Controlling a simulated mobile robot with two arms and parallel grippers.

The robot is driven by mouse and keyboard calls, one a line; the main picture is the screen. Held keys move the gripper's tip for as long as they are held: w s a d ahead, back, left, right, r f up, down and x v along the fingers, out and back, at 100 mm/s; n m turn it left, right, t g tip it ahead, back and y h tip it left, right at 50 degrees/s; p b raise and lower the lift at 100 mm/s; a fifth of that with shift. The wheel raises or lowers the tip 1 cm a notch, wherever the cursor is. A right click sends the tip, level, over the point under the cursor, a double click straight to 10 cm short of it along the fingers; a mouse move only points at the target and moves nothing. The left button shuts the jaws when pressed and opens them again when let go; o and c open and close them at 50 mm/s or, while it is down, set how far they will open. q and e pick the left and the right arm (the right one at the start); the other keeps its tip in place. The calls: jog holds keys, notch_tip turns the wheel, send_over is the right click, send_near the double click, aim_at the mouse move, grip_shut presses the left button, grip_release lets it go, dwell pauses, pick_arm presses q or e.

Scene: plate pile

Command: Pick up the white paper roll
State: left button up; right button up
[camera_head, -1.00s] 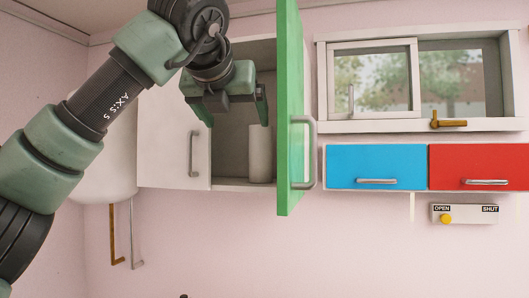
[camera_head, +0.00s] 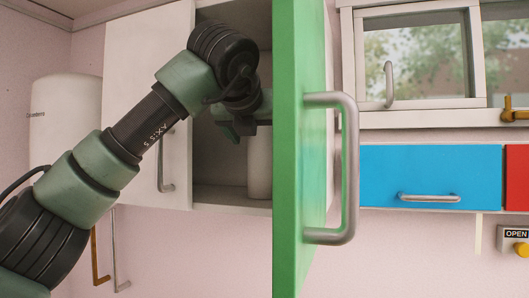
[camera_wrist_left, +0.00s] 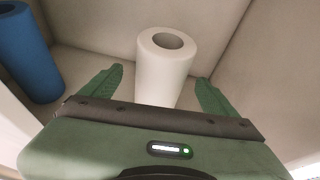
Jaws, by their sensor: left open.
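The white paper roll (camera_head: 259,168) stands upright inside the open wall cupboard, partly hidden by the green door and my gripper. In the left wrist view the white roll (camera_wrist_left: 166,62) shows its hollow top, with one open finger on each side of its lower part. My left gripper (camera_wrist_left: 160,92) is open and empty; I cannot tell whether the fingers reach around the roll. In the head view my left gripper (camera_head: 240,132) is inside the cupboard opening at the roll's upper part. My right gripper is not in view.
A blue roll (camera_wrist_left: 27,50) stands left of the white one in the cupboard. The open green door (camera_head: 300,200) juts out close to the right of my arm. A white door (camera_head: 148,100) is at the left. A blue drawer (camera_head: 430,175) lies further right.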

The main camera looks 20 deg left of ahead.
pick_arm(q)
jog(key=p+x, duration=0.1)
jog(key=x, duration=0.3)
jog(key=shift+w+r+p, duration=0.1)
jog(key=shift+p, duration=0.25)
jog(key=shift+w, duration=0.15)
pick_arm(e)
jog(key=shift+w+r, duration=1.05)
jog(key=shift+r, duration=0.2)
pick_arm(q)
jog(key=shift+d, duration=0.1)
jog(key=c, duration=1.6)
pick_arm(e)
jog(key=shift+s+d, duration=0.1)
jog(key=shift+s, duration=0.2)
